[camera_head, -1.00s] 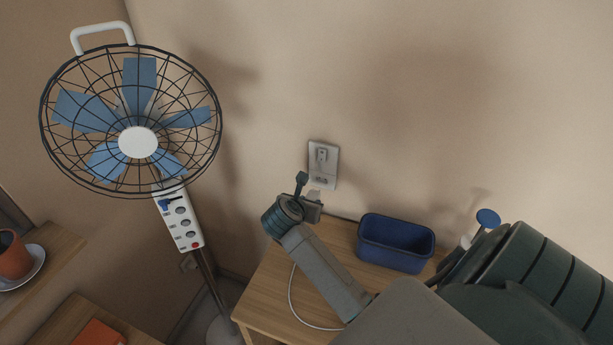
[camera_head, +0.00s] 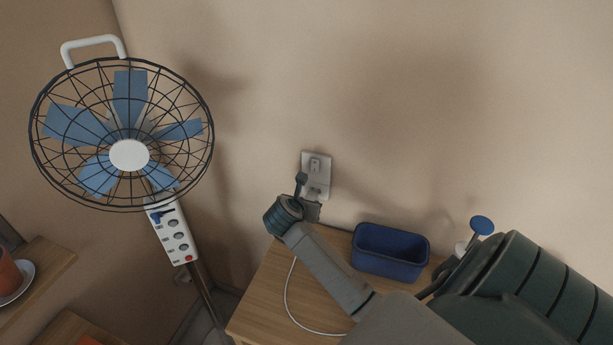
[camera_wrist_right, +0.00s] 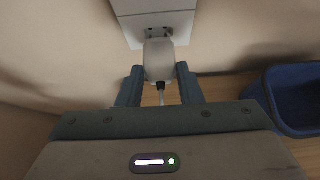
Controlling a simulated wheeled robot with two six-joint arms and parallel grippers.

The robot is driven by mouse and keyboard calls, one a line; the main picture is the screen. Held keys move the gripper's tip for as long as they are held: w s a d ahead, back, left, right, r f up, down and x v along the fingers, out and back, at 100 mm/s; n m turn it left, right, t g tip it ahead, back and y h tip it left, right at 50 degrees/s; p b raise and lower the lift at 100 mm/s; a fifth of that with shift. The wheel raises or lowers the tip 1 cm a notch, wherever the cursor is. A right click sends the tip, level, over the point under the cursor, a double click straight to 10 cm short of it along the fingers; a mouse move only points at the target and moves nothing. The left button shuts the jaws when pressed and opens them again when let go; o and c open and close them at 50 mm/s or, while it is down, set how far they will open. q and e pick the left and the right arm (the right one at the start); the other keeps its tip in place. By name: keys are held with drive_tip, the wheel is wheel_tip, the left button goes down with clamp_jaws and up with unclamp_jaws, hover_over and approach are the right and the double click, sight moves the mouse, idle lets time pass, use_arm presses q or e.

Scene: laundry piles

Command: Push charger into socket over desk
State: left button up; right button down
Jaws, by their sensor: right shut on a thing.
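The white wall socket plate (camera_head: 317,165) is on the wall above the desk (camera_head: 262,300); its lower part is partly hidden by my right gripper (camera_head: 312,204). In the right wrist view the socket plate (camera_wrist_right: 154,14) is at the top, with small dark holes or slots. My right gripper (camera_wrist_right: 159,76) is shut on the white charger (camera_wrist_right: 158,58), a finger on each side, its cable trailing back. The charger's front is at the plate's lower part, touching or nearly touching; I cannot tell how far any prongs are in. My left gripper is out of view.
A blue bin (camera_head: 391,252) stands on the desk right of my right arm. The charger's white cable (camera_head: 290,300) loops over the desk. The wall above is clear.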

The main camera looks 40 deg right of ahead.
drive_tip(key=shift+w+d, duration=0.15)
drive_tip(key=shift+d, duration=0.15)
drive_tip(key=shift+p, duration=0.4)
idle(1.1)
drive_tip(key=shift+w+d, duration=0.35)
drive_tip(key=shift+d, duration=0.3)
idle(0.7)
drive_tip(key=c, duration=0.9)
unclamp_jaws()
drive_tip(key=s+a, duration=0.1)
drive_tip(key=a, duration=0.1)
drive_tip(key=s+a+p, duration=0.1)
drive_tip(key=a, duration=0.2)
drive_tip(key=s+a, duration=0.2)
drive_tip(key=a, duration=0.1)
drive_tip(key=shift+s, duration=0.1)
